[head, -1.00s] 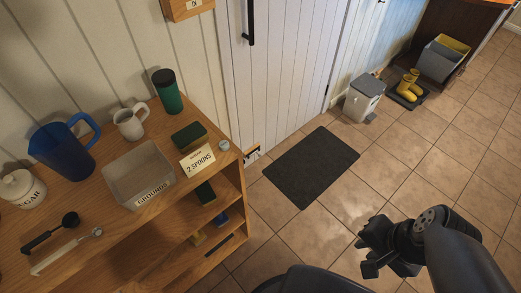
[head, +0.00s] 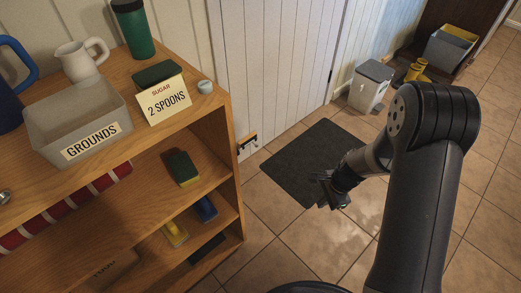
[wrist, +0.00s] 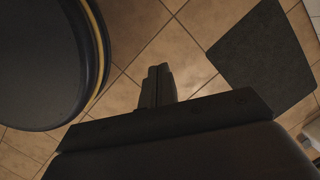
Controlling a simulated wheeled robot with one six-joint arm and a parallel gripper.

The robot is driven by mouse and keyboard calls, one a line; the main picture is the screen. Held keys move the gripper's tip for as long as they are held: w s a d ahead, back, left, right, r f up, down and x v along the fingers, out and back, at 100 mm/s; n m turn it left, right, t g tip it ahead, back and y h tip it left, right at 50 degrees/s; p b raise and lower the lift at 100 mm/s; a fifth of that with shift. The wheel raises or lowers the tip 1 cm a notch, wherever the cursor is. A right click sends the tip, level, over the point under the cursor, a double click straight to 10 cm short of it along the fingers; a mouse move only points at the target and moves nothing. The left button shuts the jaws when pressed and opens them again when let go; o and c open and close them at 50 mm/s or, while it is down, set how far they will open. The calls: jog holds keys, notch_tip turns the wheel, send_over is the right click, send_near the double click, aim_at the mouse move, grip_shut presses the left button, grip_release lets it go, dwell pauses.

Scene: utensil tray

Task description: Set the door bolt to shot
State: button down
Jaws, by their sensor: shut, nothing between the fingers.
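The white plank door (head: 275,75) stands at the back in the head view. A small bolt fitting (head: 247,147), pale with dark and orange parts, sits low at the door's left edge, beside the shelf unit. It is too small to tell whether the bolt is shot or drawn. My gripper (head: 326,190) is low over the dark floor mat's front edge, right of the fitting and well apart from it. In the wrist view the gripper's fingers (wrist: 158,72) are together with nothing between them. The bolt is not in the wrist view.
The wooden shelf unit (head: 222,130) stands close left of the bolt. It bears a grey GROUNDS bin (head: 45,112), a 2 SPOONS card (head: 163,99) and a green tumbler (head: 133,28). A dark mat (head: 310,150) lies before the door. A grey pedal bin (head: 371,86) stands right. Tiled floor between is clear.

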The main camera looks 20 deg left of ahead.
jog(key=a+f+b, duration=0.1)
jog(key=f+b, duration=0.1)
jog(key=f, duration=0.6)
jog(key=a+f+m+b, duration=0.1)
jog(key=a+f+b, duration=0.1)
jog(key=f, duration=0.6)
jog(key=shift+w+a+f+m+b, duration=0.25)
jog(key=shift+a+f+m+b, duration=0.05)
jog(key=shift+f, duration=0.05)
